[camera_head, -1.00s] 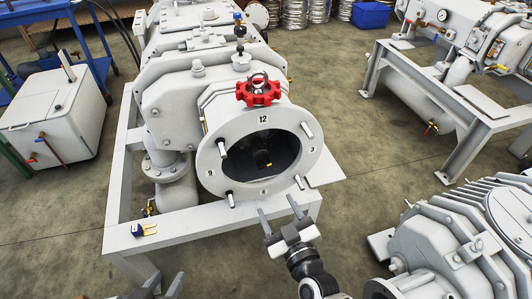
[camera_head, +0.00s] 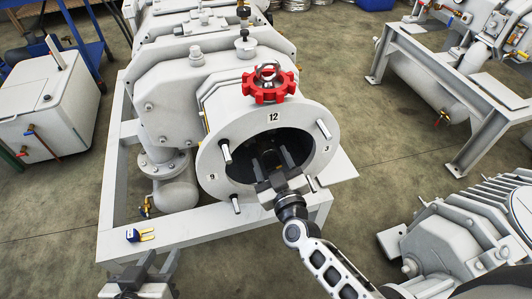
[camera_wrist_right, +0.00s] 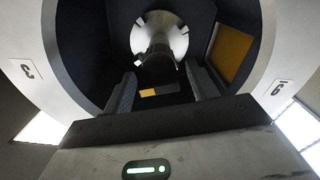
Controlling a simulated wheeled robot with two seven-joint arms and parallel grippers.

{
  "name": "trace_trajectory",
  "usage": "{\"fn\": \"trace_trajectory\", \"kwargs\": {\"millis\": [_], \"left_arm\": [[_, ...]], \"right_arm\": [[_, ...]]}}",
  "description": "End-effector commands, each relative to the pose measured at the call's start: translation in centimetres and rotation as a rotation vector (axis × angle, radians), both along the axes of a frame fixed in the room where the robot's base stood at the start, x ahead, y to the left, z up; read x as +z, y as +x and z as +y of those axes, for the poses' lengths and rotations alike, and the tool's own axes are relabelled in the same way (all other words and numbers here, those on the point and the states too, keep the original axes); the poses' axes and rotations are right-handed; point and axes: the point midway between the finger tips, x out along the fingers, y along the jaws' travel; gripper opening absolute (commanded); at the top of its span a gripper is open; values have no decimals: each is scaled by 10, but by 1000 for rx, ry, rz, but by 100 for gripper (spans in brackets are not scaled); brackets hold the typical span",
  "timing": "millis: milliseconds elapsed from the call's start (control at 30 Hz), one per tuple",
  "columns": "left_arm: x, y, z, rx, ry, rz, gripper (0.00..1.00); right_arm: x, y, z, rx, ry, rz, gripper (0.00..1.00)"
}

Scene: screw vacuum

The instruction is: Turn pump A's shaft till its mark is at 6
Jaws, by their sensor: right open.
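Pump A (camera_head: 222,97) has a pale round flange (camera_head: 205,158) around a dark opening, with labels 12 at top, 3 right and 9 left. The 6 label is hidden behind my right arm. The dark shaft (camera_head: 268,153) sits inside the opening; it shows end-on in the right wrist view (camera_wrist_right: 158,52). A small yellow patch (camera_wrist_right: 148,93) shows between the fingers there; which number it faces is unclear. My right gripper (camera_head: 272,178) is open at the opening, its fingers either side of the shaft line. My left gripper (camera_head: 160,258) is open and empty at the bottom left.
Several studs (camera_head: 225,152) stick out from the flange around the opening. A red lobed ring (camera_head: 268,88) sits above it. Another machine (camera_head: 480,225) stands at the right.

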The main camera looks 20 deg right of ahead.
Motion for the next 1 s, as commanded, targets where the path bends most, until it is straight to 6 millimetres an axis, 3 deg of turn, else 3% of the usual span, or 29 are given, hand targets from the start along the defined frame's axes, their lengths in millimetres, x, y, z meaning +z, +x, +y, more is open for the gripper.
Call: {"fn": "trace_trajectory", "kwargs": {"millis": [400, 533, 567, 1000], "left_arm": [[-1, -5, 0, 0, 0, 5, 36], [-1, -5, 0, -1, -1, 5, 36], [-1, -4, 0, -1, -1, 5, 36], [-3, -5, 0, 0, 0, 12, 36]], "right_arm": [[0, 3, 0, -2, 0, -1, 58], [0, 3, 0, -2, 0, -1, 22], [0, 3, 0, -1, 0, 0, 17], [1, 3, -1, -2, 74, 3, 17]]}}
